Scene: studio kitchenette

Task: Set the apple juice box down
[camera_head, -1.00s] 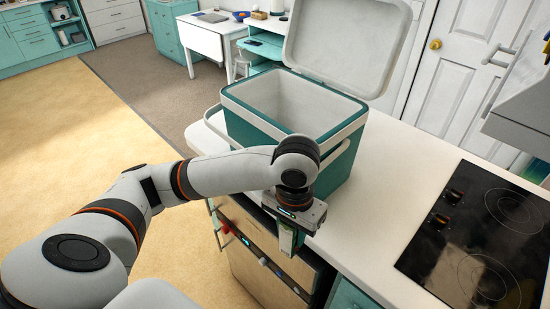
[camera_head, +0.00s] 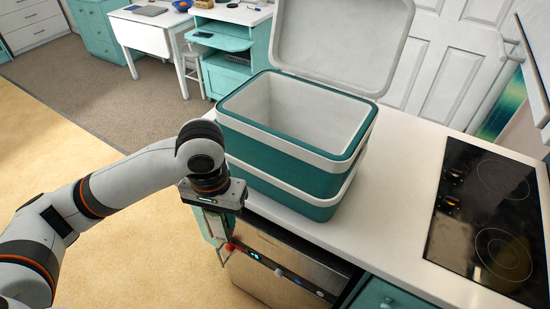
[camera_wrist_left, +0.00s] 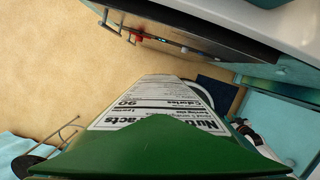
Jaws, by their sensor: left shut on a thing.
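The apple juice box (camera_wrist_left: 160,152) fills the lower middle of the left wrist view, with a green end and a white nutrition label. My left gripper (camera_head: 214,208) is shut on it, with its fingers pointing down. In the head view the gripper hangs by the counter's front edge, at the front left of the cooler. The box is mostly hidden there by the wrist; only a narrow green part shows below it. The wrist view shows the floor beyond the box. My right gripper is not in view.
A teal cooler (camera_head: 265,183) with its lid (camera_head: 340,40) raised stands on the white counter (camera_head: 395,165); its visible inside looks empty. A black cooktop (camera_head: 485,220) lies to the right. Bare counter lies between them. An appliance front (camera_head: 275,275) is below the counter edge.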

